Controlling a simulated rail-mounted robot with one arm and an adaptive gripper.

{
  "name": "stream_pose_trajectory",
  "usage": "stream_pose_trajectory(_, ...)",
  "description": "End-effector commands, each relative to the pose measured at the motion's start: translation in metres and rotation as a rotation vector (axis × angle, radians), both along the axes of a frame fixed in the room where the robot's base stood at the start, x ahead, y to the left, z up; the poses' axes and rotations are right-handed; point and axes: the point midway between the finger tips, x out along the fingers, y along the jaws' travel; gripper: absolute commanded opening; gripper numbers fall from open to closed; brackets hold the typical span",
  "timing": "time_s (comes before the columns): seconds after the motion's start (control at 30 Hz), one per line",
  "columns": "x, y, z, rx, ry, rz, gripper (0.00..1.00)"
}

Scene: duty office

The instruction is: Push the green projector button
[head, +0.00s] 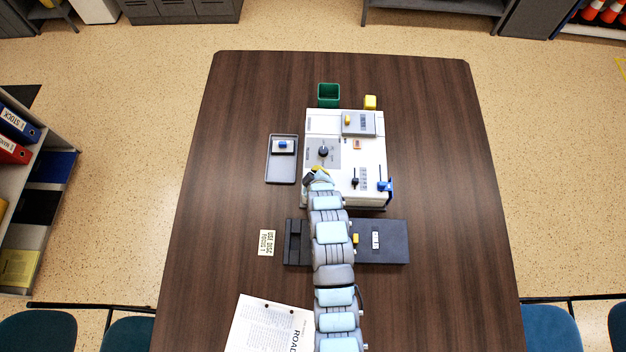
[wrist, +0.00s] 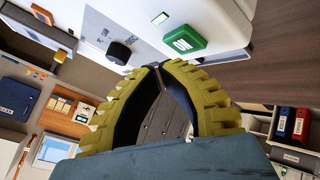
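The green button (wrist: 183,40) shows in the wrist view as a raised green block with white markings on the face of the white machine (wrist: 215,15). In the head view the white machine (head: 345,188) stands on the table, and I cannot make out the green button there; my arm covers part of the near side. My gripper (wrist: 158,66) has yellow ribbed fingers whose tips meet, with nothing seen between them. The tips appear just below and left of the button in the wrist view; contact is not visible. In the head view my gripper (head: 317,172) is at the machine's near left edge.
A black knob (head: 323,151) and a blue handle (head: 386,186) are on the machine. A grey tray (head: 282,180) lies to its left, a green bin (head: 329,95) and yellow block (head: 370,102) behind, a dark unit (head: 395,243) in front. The table's right side is clear.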

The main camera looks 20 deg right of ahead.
Motion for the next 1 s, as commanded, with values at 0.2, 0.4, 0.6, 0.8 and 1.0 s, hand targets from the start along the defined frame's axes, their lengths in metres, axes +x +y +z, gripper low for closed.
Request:
stream_pose_trajectory(0.2,0.000,0.000,0.020,-0.001,-0.003,0.001,0.00)
stream_pose_trajectory(0.4,0.001,0.000,0.036,-0.001,-0.003,0.000,0.00)
stream_pose_trajectory(0.6,0.000,0.000,0.051,-0.001,-0.003,0.001,0.00)
stream_pose_trajectory(0.8,0.000,0.000,0.053,-0.001,-0.001,0.001,0.00)
stream_pose_trajectory(1.0,0.000,0.000,0.053,0.000,-0.001,0.000,0.00)
